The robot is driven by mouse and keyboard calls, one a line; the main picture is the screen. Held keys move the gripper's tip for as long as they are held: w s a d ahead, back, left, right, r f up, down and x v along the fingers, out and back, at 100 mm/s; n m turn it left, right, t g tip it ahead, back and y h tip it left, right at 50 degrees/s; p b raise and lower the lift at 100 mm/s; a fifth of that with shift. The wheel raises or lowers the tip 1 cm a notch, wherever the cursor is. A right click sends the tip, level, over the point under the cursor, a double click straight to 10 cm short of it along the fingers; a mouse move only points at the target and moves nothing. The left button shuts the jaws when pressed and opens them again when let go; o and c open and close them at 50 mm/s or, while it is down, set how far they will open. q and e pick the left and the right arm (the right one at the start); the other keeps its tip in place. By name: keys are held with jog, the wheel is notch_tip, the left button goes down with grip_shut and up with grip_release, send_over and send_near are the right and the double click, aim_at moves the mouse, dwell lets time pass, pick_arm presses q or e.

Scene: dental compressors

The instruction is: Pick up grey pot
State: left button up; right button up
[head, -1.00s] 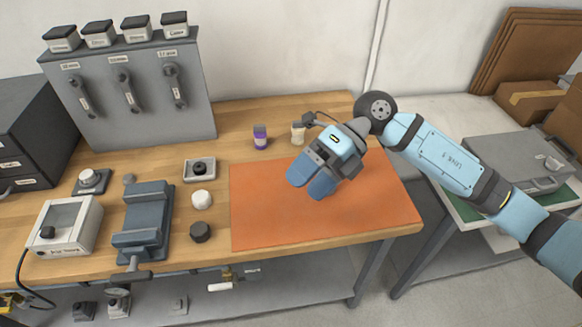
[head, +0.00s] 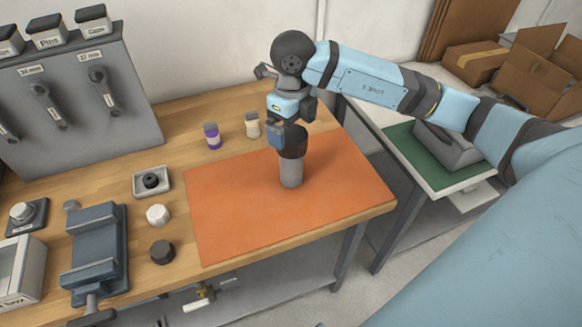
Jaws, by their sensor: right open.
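A grey cylinder with a dark top, which I take for the grey pot (head: 291,173), stands upright on the orange mat (head: 225,225), near its middle. My right gripper (head: 279,136) is in the head view at the pot's dark top, with its blue fingers pointing down. It is open. One finger shows to the left of the top. The other finger is hidden, and I cannot tell whether the gripper touches the pot. My left gripper is not in view.
A purple-labelled bottle (head: 213,136) and a cream bottle (head: 252,125) stand behind the mat. A white round piece (head: 158,215), a black knob (head: 162,252), a small tray (head: 152,181) and a grey vise (head: 96,250) are to its left. The mat's front is clear.

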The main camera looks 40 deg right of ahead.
aim_at(292, 134)
jog(key=f, duration=0.5)
jog(key=shift+w+d+f+p, duration=0.25)
jog(key=shift+w+f+p, duration=0.05)
jog(key=shift+w, duration=0.05)
jog(key=shift+r, duration=0.1)
jog(key=c, duration=1.5)
